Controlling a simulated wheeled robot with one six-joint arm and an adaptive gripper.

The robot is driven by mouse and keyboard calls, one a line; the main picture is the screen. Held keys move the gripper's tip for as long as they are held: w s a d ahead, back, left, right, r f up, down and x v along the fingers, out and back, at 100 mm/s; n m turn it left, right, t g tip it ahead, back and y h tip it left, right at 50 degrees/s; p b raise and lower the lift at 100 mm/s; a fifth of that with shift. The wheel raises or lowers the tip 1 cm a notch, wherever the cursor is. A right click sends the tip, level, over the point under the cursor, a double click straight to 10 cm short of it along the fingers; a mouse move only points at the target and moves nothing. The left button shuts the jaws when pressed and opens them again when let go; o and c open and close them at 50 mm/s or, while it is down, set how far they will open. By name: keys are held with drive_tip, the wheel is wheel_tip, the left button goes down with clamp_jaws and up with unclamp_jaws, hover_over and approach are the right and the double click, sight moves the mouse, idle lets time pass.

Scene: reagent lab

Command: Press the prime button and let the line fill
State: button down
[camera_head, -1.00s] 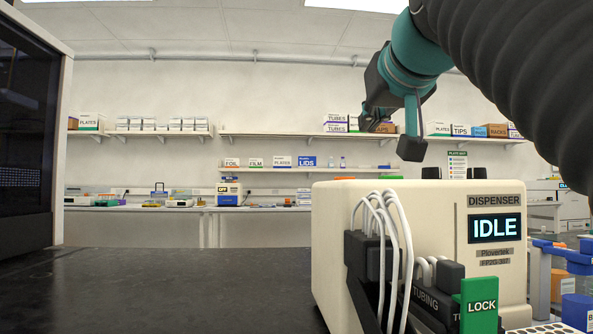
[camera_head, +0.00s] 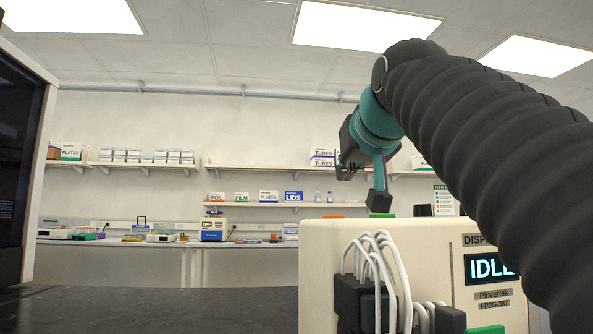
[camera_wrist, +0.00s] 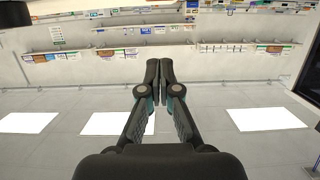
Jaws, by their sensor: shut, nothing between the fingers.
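The cream dispenser (camera_head: 433,235) stands at the lower right of the head view, cut off by the bottom edge. Its screen (camera_head: 490,267) reads IDLE, its right end covered by my arm. White tubes (camera_head: 372,248) loop over a black block on its front left. Only the top of a green tab (camera_head: 485,329) shows at the bottom edge. I see no prime button. My gripper (camera_wrist: 159,66) is shut and empty in the wrist view, in the air and pointing toward the back wall. In the head view my wrist is above the dispenser, clear of it.
The dark bench top (camera_head: 150,312) is bare left of the dispenser. A dark-fronted cabinet (camera_head: 22,150) stands at the left edge. Wall shelves (camera_head: 265,205) with boxes and a back counter are far off. The wrist view is upside down, with ceiling lights (camera_wrist: 265,119) low.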

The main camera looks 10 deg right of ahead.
hover_over(337, 217)
drive_tip(key=shift+s+a+f, duration=0.1)
drive_tip(key=shift+s+f, duration=0.1)
drive_tip(key=shift+f, duration=0.7)
drive_tip(key=f+b, duration=0.1)
drive_tip(key=f, duration=0.1)
drive_tip(key=shift+s+f+b, duration=0.3)
drive_tip(key=shift+b, duration=0.05)
drive_tip(key=shift+f, duration=0.55)
drive_tip(key=shift+w+f+b, duration=0.1)
drive_tip(key=shift+f+b, duration=0.6)
drive_tip(key=shift+f, duration=0.35)
drive_tip(key=shift+r+p, duration=0.45)
wheel_tip(337, 217, up, 4)
drive_tip(key=p, duration=0.3)
drive_tip(key=shift+r+p, duration=0.15)
drive_tip(key=shift+p, duration=0.15)
drive_tip(key=v, duration=1)
drive_tip(key=shift+s, duration=0.25)
